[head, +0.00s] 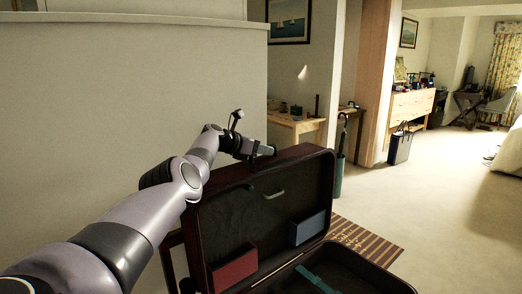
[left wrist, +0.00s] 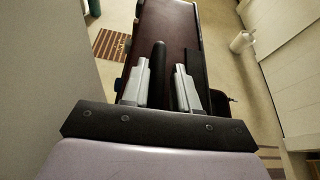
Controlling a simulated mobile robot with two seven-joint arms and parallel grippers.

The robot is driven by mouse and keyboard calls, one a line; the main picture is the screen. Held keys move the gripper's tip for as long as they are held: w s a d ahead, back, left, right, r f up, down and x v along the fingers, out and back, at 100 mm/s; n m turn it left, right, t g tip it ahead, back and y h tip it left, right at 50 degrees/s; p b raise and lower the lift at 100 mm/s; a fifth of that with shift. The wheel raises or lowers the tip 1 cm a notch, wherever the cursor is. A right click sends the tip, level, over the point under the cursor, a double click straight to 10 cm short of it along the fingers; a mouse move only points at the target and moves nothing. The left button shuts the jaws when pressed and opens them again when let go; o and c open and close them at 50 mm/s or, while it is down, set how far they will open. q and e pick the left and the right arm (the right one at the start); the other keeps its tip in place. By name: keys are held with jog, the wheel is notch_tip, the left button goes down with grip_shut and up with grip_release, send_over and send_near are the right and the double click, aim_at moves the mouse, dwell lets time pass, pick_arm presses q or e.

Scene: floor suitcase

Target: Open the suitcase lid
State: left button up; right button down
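The suitcase stands open on the floor, its dark lid (head: 318,172) raised about upright and its base (head: 375,277) at the lower right. The lid's outer face (left wrist: 178,30) shows in the left wrist view as a dark reddish panel. My left gripper (head: 266,150) is at the lid's top edge, reaching in from the left. In the left wrist view its two grey fingers (left wrist: 161,82) are apart, with a dark bar between them and gaps beside it. Whether they touch the lid is unclear. My right gripper is not in view.
A red box (head: 234,268) and a blue box (head: 309,228) are against the lid's inner side. A striped mat (head: 365,240) lies beyond the suitcase. An umbrella in a teal holder (head: 339,165) stands behind it. Open carpet lies to the right; a wall is at left.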

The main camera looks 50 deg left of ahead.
aim_at(245, 165)
pick_arm(q)
jog(key=shift+s+a+r+p, duration=0.15)
jog(key=shift+s+r+p, duration=0.1)
jog(key=shift+s+p, duration=0.3)
jog(key=shift+s+r+p, duration=0.25)
jog(key=shift+s+p, duration=0.25)
jog(key=shift+p, duration=0.05)
jog(key=shift+v, duration=2.35)
jog(key=shift+f, duration=0.1)
jog(key=shift+s, duration=0.1)
jog(key=shift+a+p+v, duration=0.25)
jog(key=shift+p+v, duration=0.3)
jog(key=shift+v, duration=0.75)
jog(key=a+v, duration=0.2)
jog(key=v, duration=0.9)
jog(key=shift+a+f, duration=0.15)
jog(key=shift+f, duration=0.25)
